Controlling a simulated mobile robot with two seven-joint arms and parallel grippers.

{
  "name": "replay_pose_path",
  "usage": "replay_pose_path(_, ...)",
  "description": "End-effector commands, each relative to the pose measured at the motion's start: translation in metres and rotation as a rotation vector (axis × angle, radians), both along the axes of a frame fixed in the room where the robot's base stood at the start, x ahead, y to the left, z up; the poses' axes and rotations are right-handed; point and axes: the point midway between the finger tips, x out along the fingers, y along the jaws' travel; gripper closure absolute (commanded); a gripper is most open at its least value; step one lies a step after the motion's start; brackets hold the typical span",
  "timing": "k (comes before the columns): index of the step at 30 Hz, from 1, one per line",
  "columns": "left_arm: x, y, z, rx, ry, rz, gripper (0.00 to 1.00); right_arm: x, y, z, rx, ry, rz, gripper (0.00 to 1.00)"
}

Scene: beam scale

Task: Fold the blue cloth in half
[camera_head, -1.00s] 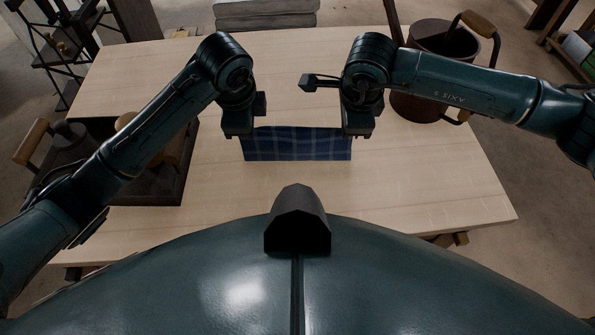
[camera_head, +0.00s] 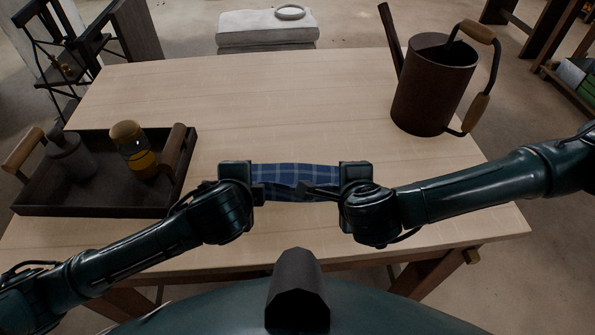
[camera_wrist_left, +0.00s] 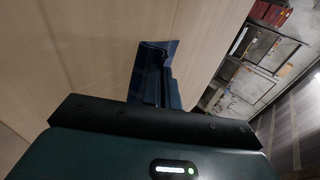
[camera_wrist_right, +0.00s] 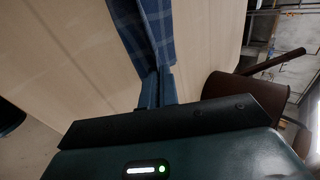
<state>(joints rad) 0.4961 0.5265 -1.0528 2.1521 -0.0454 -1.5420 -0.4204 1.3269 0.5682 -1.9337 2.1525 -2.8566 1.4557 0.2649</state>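The blue plaid cloth (camera_head: 292,177) spans between my two grippers above the near part of the table, with a wavy lower edge. My left gripper (camera_head: 257,191) is at its left end, and my right gripper (camera_head: 325,190) is at its right end. In the right wrist view the cloth (camera_wrist_right: 140,25) runs into the shut fingers (camera_wrist_right: 157,90). In the left wrist view the fingers (camera_wrist_left: 153,75) are close together around dark blue material; the plaid does not show clearly there. The grippers hide both cloth ends in the head view.
A dark tray (camera_head: 100,203) with a bottle and a jar (camera_head: 135,155) stands at the left of the table (camera_head: 260,95). A brown watering can (camera_head: 430,95) stands at the back right. The middle and back of the table are clear.

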Motion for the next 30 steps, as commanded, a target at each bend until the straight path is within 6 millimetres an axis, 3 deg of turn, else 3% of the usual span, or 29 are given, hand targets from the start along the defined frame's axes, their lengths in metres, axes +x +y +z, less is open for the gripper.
replay_pose_path(4,-0.003,0.000,-0.005,-0.002,-0.028,-0.002,1.00,0.001,-0.007,-0.004,-0.010,-0.033,-0.003,1.00)
replay_pose_path(7,-0.004,0.000,-0.009,-0.001,-0.053,0.002,1.00,-0.005,0.003,-0.009,-0.002,-0.050,0.010,1.00)
replay_pose_path(12,-0.007,0.000,-0.013,-0.001,-0.090,0.001,1.00,-0.009,0.003,-0.015,-0.003,-0.084,0.008,1.00)
replay_pose_path(30,-0.010,0.000,-0.016,-0.003,-0.126,0.001,0.97,-0.007,-0.007,-0.017,-0.010,-0.125,-0.006,0.97)
